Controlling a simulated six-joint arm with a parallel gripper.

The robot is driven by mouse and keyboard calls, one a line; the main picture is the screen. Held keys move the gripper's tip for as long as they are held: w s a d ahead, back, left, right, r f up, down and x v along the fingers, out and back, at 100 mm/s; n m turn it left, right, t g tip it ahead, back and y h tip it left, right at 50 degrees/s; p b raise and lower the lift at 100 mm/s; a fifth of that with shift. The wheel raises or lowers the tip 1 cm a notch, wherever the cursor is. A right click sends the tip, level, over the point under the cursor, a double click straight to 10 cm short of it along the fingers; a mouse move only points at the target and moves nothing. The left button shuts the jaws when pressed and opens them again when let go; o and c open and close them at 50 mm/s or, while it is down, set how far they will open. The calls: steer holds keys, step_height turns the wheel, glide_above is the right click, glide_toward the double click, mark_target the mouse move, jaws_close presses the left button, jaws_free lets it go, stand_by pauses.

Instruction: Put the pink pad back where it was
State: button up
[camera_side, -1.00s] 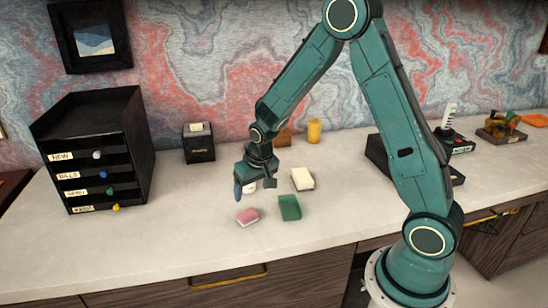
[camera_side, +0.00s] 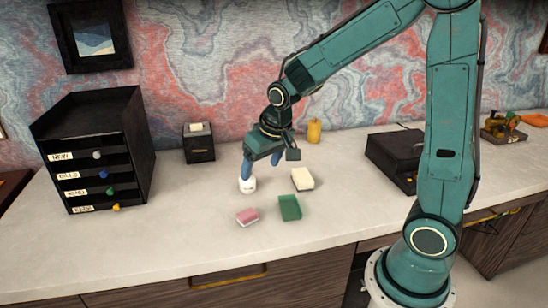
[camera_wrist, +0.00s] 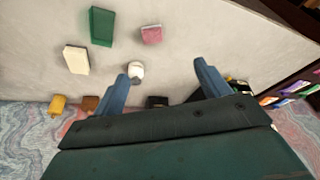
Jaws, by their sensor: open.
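The pink pad (camera_side: 248,216) lies flat on the pale desk top, left of a green pad (camera_side: 290,208). In the wrist view the pink pad (camera_wrist: 151,35) is beyond my fingertips, near the green pad (camera_wrist: 102,26). My gripper (camera_side: 262,168) is open and empty, raised above the desk behind the pink pad. In the wrist view its two blue fingers (camera_wrist: 161,72) stand wide apart. A small white round object (camera_side: 247,185) is below the fingers in the side view; it also shows in the wrist view (camera_wrist: 136,70).
A cream pad (camera_side: 302,179) lies right of the gripper. A black drawer unit (camera_side: 100,150) stands at the left, with a small black box (camera_side: 198,143) beside it. A yellow cylinder (camera_side: 314,131) stands behind. The front left desk top is clear.

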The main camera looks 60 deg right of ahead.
steer(key=s+a+r+n, duration=0.1)
steer(key=s+r, duration=0.2)
steer(key=s, duration=0.3)
steer(key=s+a+r+n+t, duration=0.1)
steer(key=s+a+r, duration=0.1)
steer(key=s+r, duration=0.2)
steer(key=s+a+r+n+y, duration=0.1)
steer(key=s+a+r, duration=0.1)
steer(key=s, duration=0.8)
steer(key=shift+a+r+t, duration=0.15)
steer(key=shift+r+t, duration=0.25)
steer(key=shift+r, duration=0.45)
